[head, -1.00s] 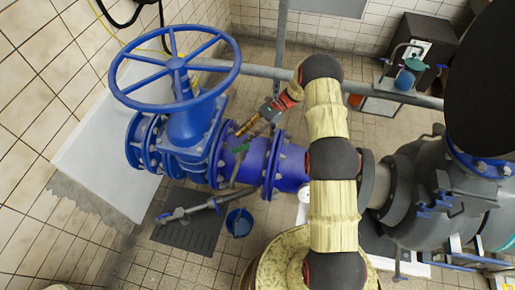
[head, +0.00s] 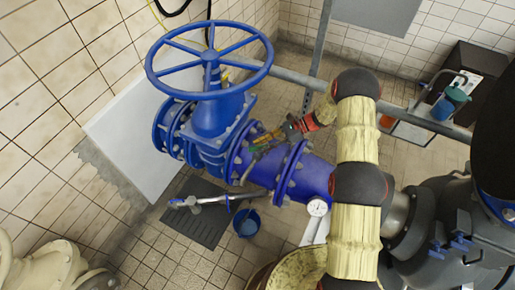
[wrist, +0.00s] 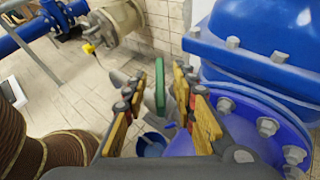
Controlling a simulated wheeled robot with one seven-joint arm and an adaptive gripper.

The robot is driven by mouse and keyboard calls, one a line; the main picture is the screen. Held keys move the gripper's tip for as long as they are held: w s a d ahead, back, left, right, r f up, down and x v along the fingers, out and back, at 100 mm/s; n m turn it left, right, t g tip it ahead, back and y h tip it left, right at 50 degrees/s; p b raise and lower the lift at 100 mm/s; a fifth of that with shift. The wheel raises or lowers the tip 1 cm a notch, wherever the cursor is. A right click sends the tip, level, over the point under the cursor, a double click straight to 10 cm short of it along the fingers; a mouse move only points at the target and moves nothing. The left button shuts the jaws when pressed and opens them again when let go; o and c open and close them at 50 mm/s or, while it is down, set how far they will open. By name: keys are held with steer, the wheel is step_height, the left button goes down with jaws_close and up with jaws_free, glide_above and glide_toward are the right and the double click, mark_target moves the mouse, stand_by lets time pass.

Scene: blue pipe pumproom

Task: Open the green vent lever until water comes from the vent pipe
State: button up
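The green vent lever (wrist: 160,88) stands upright in the wrist view, between the two fingers of my gripper (wrist: 157,108). The fingers are apart, with gaps visible beside the lever, so I see no firm grip. In the head view my gripper (head: 258,141) reaches down to the top of the blue pipe (head: 305,176), just right of the big valve. The lever is small and mostly hidden there. A grey pipe piece (wrist: 148,92) shows behind the lever in the wrist view; I cannot tell whether it is the vent pipe.
The large blue handwheel valve (head: 210,112) stands close left of my gripper. A blue bucket (head: 246,222) stands on the floor below, beside a dark floor grate (head: 190,232). A pressure gauge (head: 317,208) sits right of the flange. A grey rail (head: 300,79) runs behind.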

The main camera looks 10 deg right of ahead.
steer(key=shift+x, duration=1.15)
steer(key=shift+c, duration=1.1)
steer(key=c, duration=0.4)
